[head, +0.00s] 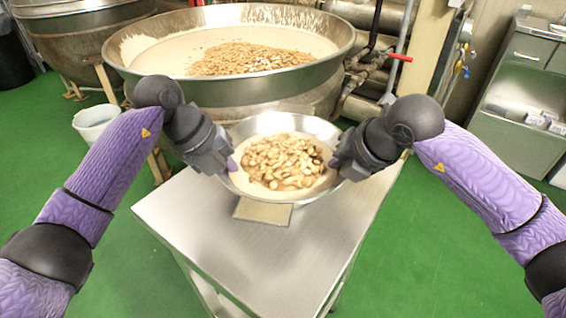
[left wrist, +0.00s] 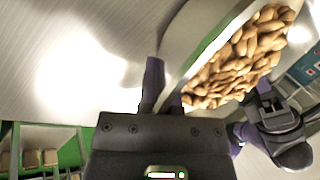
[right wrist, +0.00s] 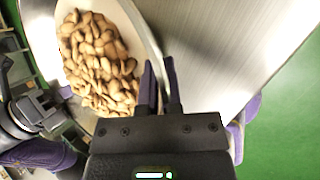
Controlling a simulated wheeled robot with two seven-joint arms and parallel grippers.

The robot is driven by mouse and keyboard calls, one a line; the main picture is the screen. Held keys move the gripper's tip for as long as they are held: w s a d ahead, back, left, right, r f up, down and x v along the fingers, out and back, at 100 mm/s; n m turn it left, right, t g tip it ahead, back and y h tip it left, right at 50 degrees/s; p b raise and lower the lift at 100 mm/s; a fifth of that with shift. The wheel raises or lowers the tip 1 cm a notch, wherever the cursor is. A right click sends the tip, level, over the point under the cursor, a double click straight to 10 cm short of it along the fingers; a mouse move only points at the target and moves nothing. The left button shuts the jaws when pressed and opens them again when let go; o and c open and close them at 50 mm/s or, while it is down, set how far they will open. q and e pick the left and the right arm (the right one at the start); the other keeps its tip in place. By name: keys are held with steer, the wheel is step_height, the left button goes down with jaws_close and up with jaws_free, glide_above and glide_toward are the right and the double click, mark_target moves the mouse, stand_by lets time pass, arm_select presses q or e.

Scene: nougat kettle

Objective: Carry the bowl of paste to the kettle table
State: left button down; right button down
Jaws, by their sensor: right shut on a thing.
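A wide metal bowl (head: 335,136) of pale paste (head: 240,180) topped with brown nuts (head: 282,160) is level between my two grippers, over the far part of a steel table (head: 250,255). I cannot tell whether its base touches anything. My left gripper (head: 230,164) is shut on the bowl's left rim; the rim also shows between its fingers in the left wrist view (left wrist: 165,90). My right gripper (head: 336,164) is shut on the right rim, with the rim between its fingers in the right wrist view (right wrist: 160,82). The large kettle (head: 240,88), holding paste and nuts, stands just behind.
A small beige board (head: 262,212) lies on the table in front of the bowl, partly hidden by it. The table's near part is bare. A white bucket (head: 97,124) stands at left on the green floor. Pipes with a red handle (head: 400,58) and a grey cabinet (head: 520,120) are at right.

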steer(key=shift+d, duration=0.1)
stand_by(0.7)
